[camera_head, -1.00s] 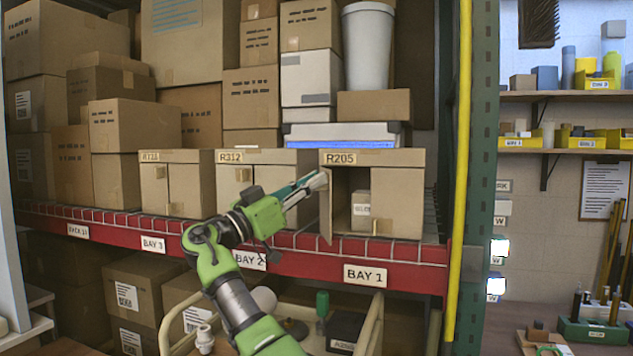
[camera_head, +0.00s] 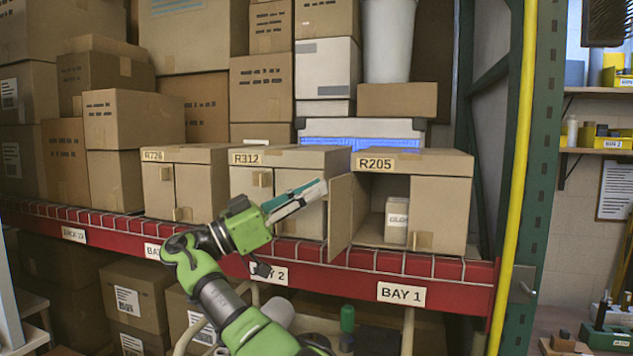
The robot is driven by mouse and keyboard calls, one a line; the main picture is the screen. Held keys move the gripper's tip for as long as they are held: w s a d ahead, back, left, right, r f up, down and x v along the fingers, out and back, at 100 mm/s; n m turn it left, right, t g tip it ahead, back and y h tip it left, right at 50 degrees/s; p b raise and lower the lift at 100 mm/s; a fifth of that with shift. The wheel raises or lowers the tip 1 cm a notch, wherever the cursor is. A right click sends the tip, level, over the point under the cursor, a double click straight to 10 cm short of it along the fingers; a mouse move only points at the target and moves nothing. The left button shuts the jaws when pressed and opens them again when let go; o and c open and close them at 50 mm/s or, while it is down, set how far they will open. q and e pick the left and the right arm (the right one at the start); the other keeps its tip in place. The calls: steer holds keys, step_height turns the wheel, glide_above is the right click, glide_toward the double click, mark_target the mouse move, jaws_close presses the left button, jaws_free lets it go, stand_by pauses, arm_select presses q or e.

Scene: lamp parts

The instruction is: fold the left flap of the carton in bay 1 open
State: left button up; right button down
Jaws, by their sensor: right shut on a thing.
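The bay 1 carton (camera_head: 428,163), marked R205, stands on the shelf above the BAY 1 label. Its left flap (camera_head: 341,218) is swung outward and stands out from the front on its left-side hinge. The right flap (camera_head: 445,218) covers the right part of the front. A small white-labelled box (camera_head: 397,218) shows inside the opening. My right gripper (camera_head: 322,186) reaches in from the lower left, its fingertips at the upper free edge of the left flap, shut on it. The exact contact is small in the picture. My left gripper is not in view.
Carton R312 (camera_head: 290,158) stands close to the left, behind my gripper. A blue-lit white bin (camera_head: 362,130) is behind the bay 1 carton. The red shelf edge (camera_head: 340,256) has a low wire lip. A yellow post (camera_head: 512,180) stands at the right.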

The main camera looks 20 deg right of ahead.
steer(key=shift+w+d+r, duration=0.25)
steer(key=shift+d+r, duration=0.05)
steer(key=shift+r, duration=0.15)
steer(key=c, duration=2.3)
jaws_free()
steer(key=shift+s+d+f+g, duration=0.1)
steer(key=shift+s+d+g, duration=0.05)
steer(key=shift+d+g, duration=0.3)
steer(key=shift+a+t, duration=0.1)
steer(key=shift+t, duration=0.15)
steer(key=shift+f, duration=0.1)
